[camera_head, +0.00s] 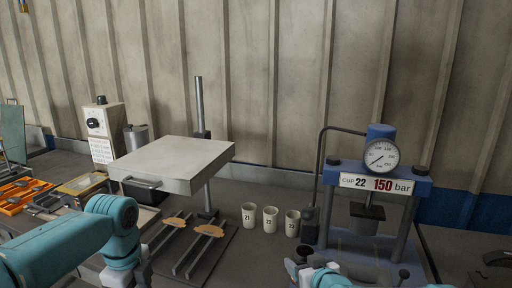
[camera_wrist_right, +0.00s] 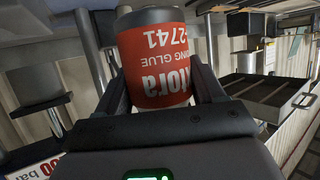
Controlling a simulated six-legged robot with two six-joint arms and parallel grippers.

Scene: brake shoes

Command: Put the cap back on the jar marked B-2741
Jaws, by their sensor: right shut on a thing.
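My right gripper (camera_wrist_right: 160,85) is shut on a jar (camera_wrist_right: 153,50) in the right wrist view. The jar has a red label with white lettering, upside down in the picture, reading "2741" and "GLUE". A dark grey band shows at the jar's upper edge in this view. The fingers press on its two sides. In the head view a dark round thing, seemingly the jar's top (camera_head: 304,262), shows at the bottom edge beside my teal right wrist. I cannot make out a cap in either view. My left arm comes in from the left; its gripper is out of the frame.
Three white cups (camera_head: 269,219) marked 21, 22 and 23 stand in the middle. A blue press (camera_head: 420,186) with a gauge stands right of them. Left are a grey box with a handle (camera_head: 180,160), two brake shoes (camera_head: 208,231) on rails and an orange tray (camera_head: 14,199).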

